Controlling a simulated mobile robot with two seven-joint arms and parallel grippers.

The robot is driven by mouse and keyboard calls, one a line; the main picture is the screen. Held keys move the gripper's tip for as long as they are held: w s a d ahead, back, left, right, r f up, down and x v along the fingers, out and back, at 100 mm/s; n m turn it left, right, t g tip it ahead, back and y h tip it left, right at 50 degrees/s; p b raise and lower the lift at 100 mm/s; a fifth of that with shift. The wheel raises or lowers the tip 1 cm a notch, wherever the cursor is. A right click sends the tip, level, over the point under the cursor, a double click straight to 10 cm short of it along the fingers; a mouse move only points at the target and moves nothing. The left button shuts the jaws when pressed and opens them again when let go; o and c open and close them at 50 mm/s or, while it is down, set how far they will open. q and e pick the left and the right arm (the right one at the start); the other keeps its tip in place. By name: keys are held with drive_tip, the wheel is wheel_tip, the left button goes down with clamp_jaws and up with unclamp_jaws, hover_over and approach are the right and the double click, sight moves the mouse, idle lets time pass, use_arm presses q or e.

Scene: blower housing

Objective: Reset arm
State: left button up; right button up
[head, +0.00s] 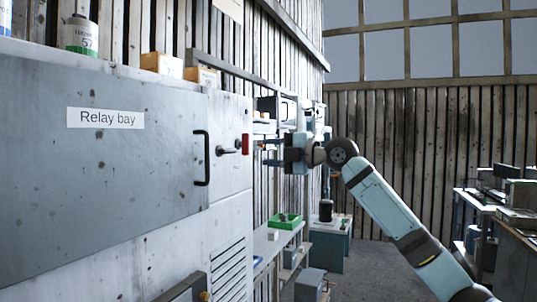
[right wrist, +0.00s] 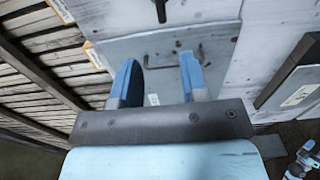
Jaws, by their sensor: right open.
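My right arm comes in from the lower right in the head view. Its gripper (head: 266,152) points left toward the cabinet front, with two blue fingers apart and nothing seen between them. In the right wrist view the open gripper (right wrist: 158,72) shows both blue fingers spread in front of a grey panel (right wrist: 160,45) with small dark handles. In the head view a dark lever handle (head: 229,150) and a red part (head: 245,143) sit on the cabinet, left of the fingertips. I cannot tell the exact gap. My left gripper does not show.
The grey "Relay bay" door (head: 100,170) with its black pull handle (head: 201,158) looks closed. A shelf with a green tray (head: 285,221) stands beyond. A bench (head: 515,235) stands at the right. Floor (head: 355,262) shows between.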

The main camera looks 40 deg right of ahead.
drive_tip(key=shift+f, duration=0.1)
drive_tip(key=w+a+f+m+g+h+p, duration=0.1)
drive_tip(key=w+a+f+m, duration=0.3)
drive_tip(key=f, duration=1)
drive_tip(key=a+f+m+g+h+p, duration=0.1)
drive_tip(key=a+f+m+p, duration=0.3)
drive_tip(key=f, duration=1.1)
drive_tip(key=s+a+f+m+h, duration=0.15)
drive_tip(key=s+a+f, duration=0.25)
drive_tip(key=f, duration=0.5)
drive_tip(key=s+a+f+m+y, duration=0.1)
drive_tip(key=s+a+f+m, duration=0.3)
drive_tip(key=f, duration=0.5)
drive_tip(key=s+a+f+m+g+h+p, duration=0.1)
drive_tip(key=s+a+f+m, duration=0.1)
drive_tip(key=s+f, duration=0.4)
drive_tip(key=s+a+f+m+h, duration=0.1)
drive_tip(key=s+a+f+m, duration=0.2)
drive_tip(key=s, duration=1)
drive_tip(key=s+a+f+m+g+h+p, duration=0.1)
drive_tip(key=s+a+f+m, duration=0.1)
drive_tip(key=s+f, duration=0.6)
drive_tip(key=shift+s+a+f+m+g+p, duration=0.2)
drive_tip(key=shift+s+f+m+g+p, duration=0.15)
drive_tip(key=shift+s, duration=0.55)
